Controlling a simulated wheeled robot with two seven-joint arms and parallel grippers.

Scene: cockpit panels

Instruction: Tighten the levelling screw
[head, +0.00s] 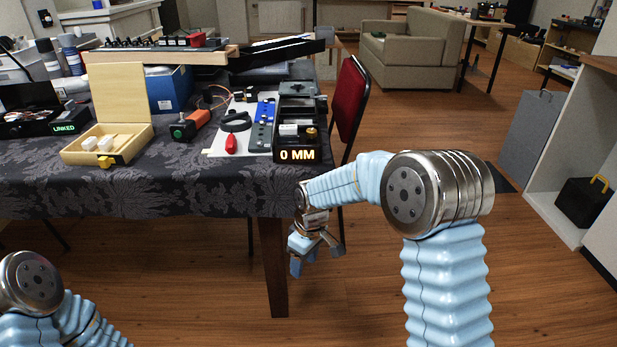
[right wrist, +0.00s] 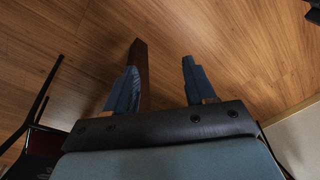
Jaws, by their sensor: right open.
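A black device (head: 285,152) with a lit "0 MM" display stands at the table's front right corner. A small brass knob (head: 312,133) sits on its top at the right, seemingly the levelling screw; it is too small to see its thread. My right gripper (head: 317,256) hangs below the tabletop level, in front of the table's right leg and apart from the device. It is open and empty, and its two spread fingers also show in the right wrist view (right wrist: 160,82) over the wood floor. My left gripper is out of view; only part of my left arm shows at the lower left.
The patterned tablecloth (head: 150,192) covers the table. Left of the device are a white sheet (head: 219,142) with tools, an orange-and-black tool (head: 190,125), an open wooden box (head: 75,154) and a black "LINKED" case (head: 28,125). A red chair (head: 350,100) stands behind the table's right edge.

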